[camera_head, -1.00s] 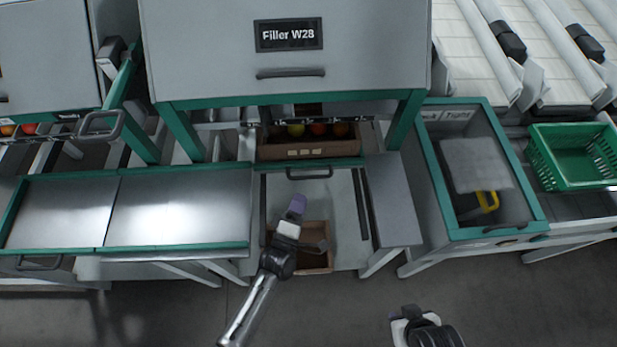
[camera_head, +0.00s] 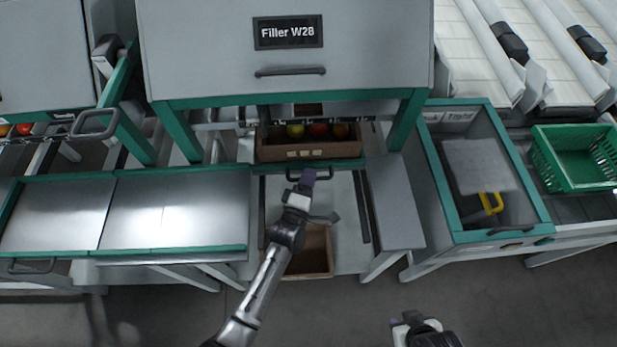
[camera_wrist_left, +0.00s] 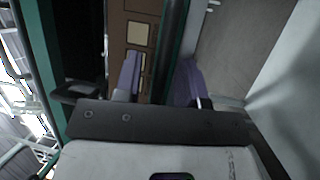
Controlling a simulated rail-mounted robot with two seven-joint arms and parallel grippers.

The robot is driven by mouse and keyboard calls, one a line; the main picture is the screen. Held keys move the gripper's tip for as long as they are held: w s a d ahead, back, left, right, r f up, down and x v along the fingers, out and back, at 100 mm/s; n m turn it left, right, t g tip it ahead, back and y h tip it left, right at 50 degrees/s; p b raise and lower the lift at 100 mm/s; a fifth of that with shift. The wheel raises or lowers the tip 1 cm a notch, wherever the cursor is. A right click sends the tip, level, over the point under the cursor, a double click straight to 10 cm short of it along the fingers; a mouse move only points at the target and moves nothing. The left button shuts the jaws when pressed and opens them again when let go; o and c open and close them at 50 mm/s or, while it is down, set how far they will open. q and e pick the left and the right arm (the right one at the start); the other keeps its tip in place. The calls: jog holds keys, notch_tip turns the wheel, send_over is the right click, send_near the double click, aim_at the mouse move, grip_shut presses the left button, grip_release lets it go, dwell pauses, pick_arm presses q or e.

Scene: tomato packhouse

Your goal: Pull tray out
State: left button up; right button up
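A brown tray (camera_head: 320,150) with red and yellowish tomatoes sits under the Filler W28 machine, behind a green front bar. A black handle (camera_head: 325,178) is fixed at that bar. My left gripper (camera_head: 306,177) is at the handle, its purple fingertips overlapping it in the head view. In the left wrist view my left gripper (camera_wrist_left: 158,80) has its fingers apart, with the green bar and part of the tray (camera_wrist_left: 139,33) visible between and beyond them. Whether the fingers touch the handle is unclear. My right gripper (camera_head: 408,322) is low in the head view, away from the tray; its fingers are not clear.
An empty brown box (camera_head: 312,250) lies below, partly behind my left arm. A grey side panel (camera_head: 392,205) stands right of the handle and a steel table (camera_head: 180,208) stands left. A bin (camera_head: 545,222) and green crate (camera_head: 570,185) are further right.

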pick_arm(q)
grip_shut()
jog(key=shift+s, duration=0.1)
dwell(0.3)
jog(key=s+d+p, duration=0.1)
jog(key=s+p, duration=0.7)
jog(key=s, duration=1.3)
jog(key=shift+d+p, duration=0.3)
jog(key=shift+p, duration=0.05)
jog(key=shift+o, duration=0.2)
grip_release()
